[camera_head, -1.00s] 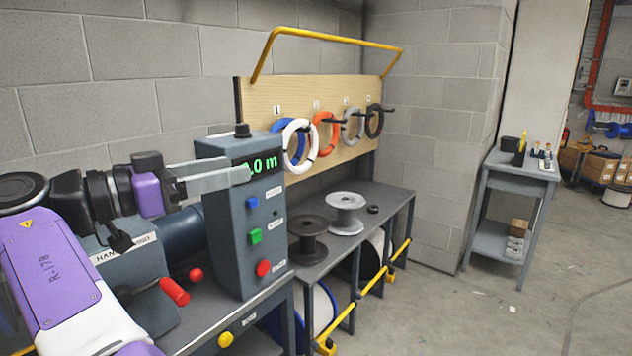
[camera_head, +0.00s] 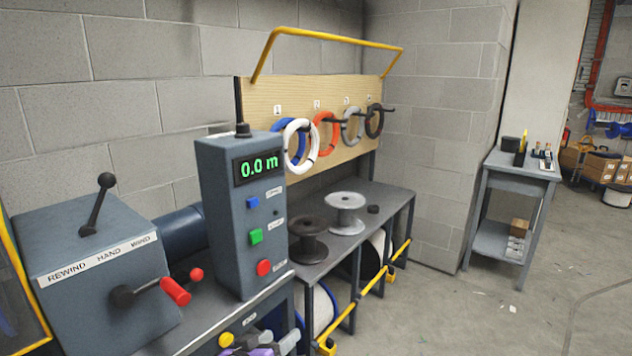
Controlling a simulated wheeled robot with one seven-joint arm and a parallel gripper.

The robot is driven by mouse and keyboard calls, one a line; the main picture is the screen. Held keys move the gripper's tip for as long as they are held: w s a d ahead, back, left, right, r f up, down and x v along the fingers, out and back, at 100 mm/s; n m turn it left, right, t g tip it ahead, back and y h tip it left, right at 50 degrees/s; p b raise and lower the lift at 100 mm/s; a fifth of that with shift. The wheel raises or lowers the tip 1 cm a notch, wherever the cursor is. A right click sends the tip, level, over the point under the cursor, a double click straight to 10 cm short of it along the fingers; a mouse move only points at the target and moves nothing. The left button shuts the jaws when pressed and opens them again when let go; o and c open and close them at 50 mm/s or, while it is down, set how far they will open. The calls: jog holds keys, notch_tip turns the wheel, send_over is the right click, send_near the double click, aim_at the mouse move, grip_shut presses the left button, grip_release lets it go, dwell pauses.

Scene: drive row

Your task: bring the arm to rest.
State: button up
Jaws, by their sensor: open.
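My gripper (camera_head: 284,341) shows only in part at the bottom edge of the head view, low in front of the bench with the meter box. Its grey fingers and some purple and black parts show there. It is open, and I see nothing held in it. The rest of my arm is below the picture and hidden.
The grey meter box (camera_head: 240,215) reads 0.0 m. Left of it is the rewind unit (camera_head: 95,270) with a red-handled crank (camera_head: 174,291). Spools stand on the bench (camera_head: 385,200) behind.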

jog(key=s+d+f+n+g+y, duration=0.1)
jog(key=s+d+f, duration=0.25)
jog(key=f, duration=0.25)
jog(key=s+d+f+n+y, duration=0.1)
jog(key=s+d+f+y, duration=0.1)
jog(key=s+f, duration=0.3)
jog(key=s+d+f+g+y, duration=0.1)
jog(key=s+d+f, duration=0.2)
jog(key=f, duration=0.4)
jog(key=s+d+f+y, duration=0.15)
jog(key=s+d, duration=0.25)
jog(key=s, duration=0.4)
jog(key=s+d+f+y, duration=0.1)
jog(key=s+d+f, duration=0.2)
jog(key=s, duration=0.4)
jog(key=s+d+r+t, duration=0.1)
jog(key=s+d+r, duration=0.35)
jog(key=s, duration=0.45)
jog(key=s+d+r+t, duration=0.2)
jog(key=s+d+r, duration=0.2)
jog(key=s+r, duration=0.3)
jog(key=s+d+r+m+t, duration=0.1)
jog(key=s+d+r, duration=0.3)
jog(key=r, duration=1)
jog(key=s+h, duration=0.1)
jog(key=s, duration=0.2)
jog(key=shift+s+d+m+t, duration=0.15)
jog(key=shift+s+m+t, duration=0.15)
jog(key=shift+t, duration=0.1)
